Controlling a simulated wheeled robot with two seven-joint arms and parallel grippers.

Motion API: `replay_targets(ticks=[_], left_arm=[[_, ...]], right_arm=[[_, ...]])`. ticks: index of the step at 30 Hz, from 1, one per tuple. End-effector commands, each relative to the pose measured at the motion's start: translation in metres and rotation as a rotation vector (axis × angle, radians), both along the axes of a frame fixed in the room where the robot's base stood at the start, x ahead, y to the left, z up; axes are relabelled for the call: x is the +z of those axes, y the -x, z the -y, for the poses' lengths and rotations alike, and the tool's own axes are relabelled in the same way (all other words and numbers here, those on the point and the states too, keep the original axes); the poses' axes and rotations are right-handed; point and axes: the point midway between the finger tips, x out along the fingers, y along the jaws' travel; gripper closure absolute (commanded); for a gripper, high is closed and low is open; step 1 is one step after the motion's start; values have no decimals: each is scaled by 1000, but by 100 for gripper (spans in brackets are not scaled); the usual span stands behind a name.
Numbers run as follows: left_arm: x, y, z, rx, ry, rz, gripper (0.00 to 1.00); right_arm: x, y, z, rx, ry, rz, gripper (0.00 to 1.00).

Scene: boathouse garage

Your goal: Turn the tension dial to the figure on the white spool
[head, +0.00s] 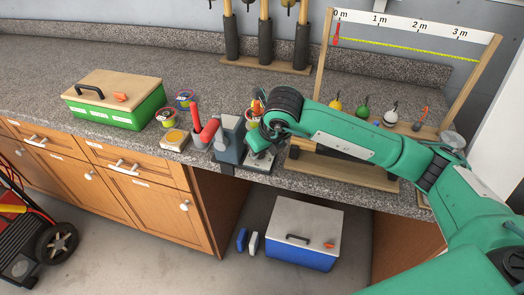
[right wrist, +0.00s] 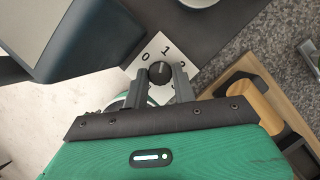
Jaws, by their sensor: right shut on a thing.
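The tension dial is a black round knob (right wrist: 160,72) on a white plate (right wrist: 148,52) with the figures 0, 1 and 2 showing in the right wrist view; any further figures are hidden. My right gripper (right wrist: 162,82) is shut on the knob, one finger on each side. I cannot read which figure the knob points to. In the head view my right gripper (head: 260,150) is at the right side of a blue-grey machine (head: 229,142) with a red handle (head: 207,130), and it hides the dial. I cannot make out a white spool or its figure. My left gripper is out of view.
A green box with a wooden lid (head: 112,85) and small spools (head: 167,116) stand on the counter to the left. A wooden rack with a metre scale (head: 400,25) and colored weights stands to the right. A blue cooler (head: 303,230) is on the floor below.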

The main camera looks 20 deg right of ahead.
Motion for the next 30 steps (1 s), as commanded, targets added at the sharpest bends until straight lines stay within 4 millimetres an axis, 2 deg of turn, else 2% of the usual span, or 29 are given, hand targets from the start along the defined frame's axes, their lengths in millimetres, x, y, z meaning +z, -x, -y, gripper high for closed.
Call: replay_targets(ticks=[12,13,15,16,25,30], left_arm=[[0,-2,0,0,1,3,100],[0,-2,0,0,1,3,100],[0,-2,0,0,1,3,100],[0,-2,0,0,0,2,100],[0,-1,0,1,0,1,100],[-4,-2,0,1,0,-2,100]], right_arm=[[0,0,0,-7,1,-1,96],[0,0,0,-7,1,-1,69],[0,0,0,-7,1,-1,56],[0,0,0,-7,1,-1,52],[2,0,0,-5,0,0,52],[19,7,2,-4,-1,4,52]])
